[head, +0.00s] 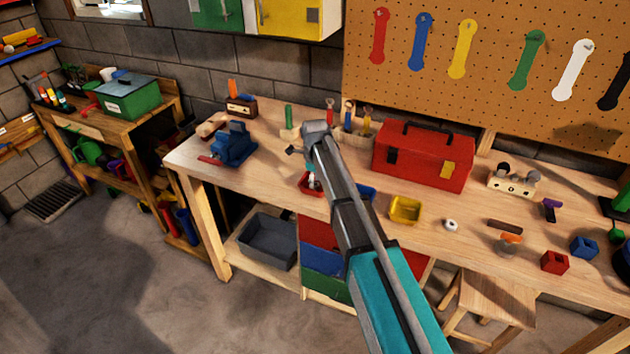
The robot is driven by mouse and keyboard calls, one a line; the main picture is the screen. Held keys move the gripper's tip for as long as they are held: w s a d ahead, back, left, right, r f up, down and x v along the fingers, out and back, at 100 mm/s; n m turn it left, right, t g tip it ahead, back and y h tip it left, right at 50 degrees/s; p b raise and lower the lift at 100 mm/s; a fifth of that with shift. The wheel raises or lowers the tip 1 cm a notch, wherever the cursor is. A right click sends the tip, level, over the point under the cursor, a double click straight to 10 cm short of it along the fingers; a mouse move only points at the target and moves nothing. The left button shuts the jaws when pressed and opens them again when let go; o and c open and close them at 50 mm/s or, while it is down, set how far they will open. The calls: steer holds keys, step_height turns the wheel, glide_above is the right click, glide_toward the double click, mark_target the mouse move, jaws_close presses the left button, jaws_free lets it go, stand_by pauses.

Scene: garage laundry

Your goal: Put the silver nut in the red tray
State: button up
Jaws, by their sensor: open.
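A small pale silver-white nut (451,225) lies on the workbench, right of the yellow tray. The red tray (303,191) sits on the bench near its front edge, left of my arm and partly covered by it. My gripper (311,181) hangs down from the wrist over the red tray. It is open, small in the view and partly hidden by my arm. A light grey spot shows at its tips inside the tray; I cannot tell whether it is a finger or a small part.
A yellow tray (405,210) and a mostly hidden blue tray (367,192) stand right of my arm. A red toolbox (424,157) stands behind them. A blue vise (234,146) is at the bench's left. Small blocks (555,262) lie at right. A stool (490,300) stands in front.

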step_height(320, 180, up, 11)
steer(key=p, duration=1)
steer(key=shift+p, duration=0.3)
steer(key=shift+s, duration=0.1)
stand_by(0.5)
steer(key=s+d+n, duration=2.2)
steer(key=s+d, duration=0.1)
steer(key=s, duration=0.2)
steer(key=shift+s, duration=0.4)
